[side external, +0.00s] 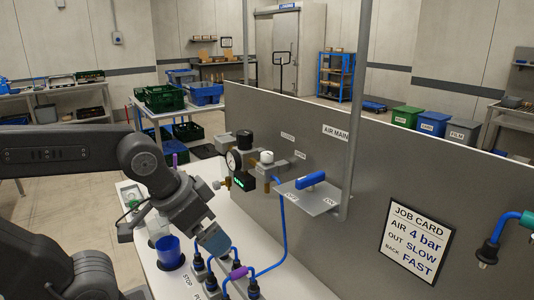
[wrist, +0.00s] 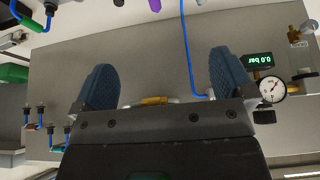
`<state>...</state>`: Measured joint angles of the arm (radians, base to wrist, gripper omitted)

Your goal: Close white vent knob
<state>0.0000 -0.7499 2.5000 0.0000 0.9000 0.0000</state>
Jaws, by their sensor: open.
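My gripper (side external: 215,241) points down over the white bench, in front of the grey panel. In the wrist view its two blue pads stand wide apart with nothing held between them (wrist: 165,85). A larger white round cap (side external: 266,157) sits on the fitting to the right. I cannot tell whether either is turned open or shut. In the wrist view a brass fitting (wrist: 155,100) shows behind the gripper body, partly hidden.
A blue lever (side external: 311,179) sits on a shelf by the AIR MAIN sign. Blue hoses, connectors and a blue cup (side external: 169,251) crowd the bench.

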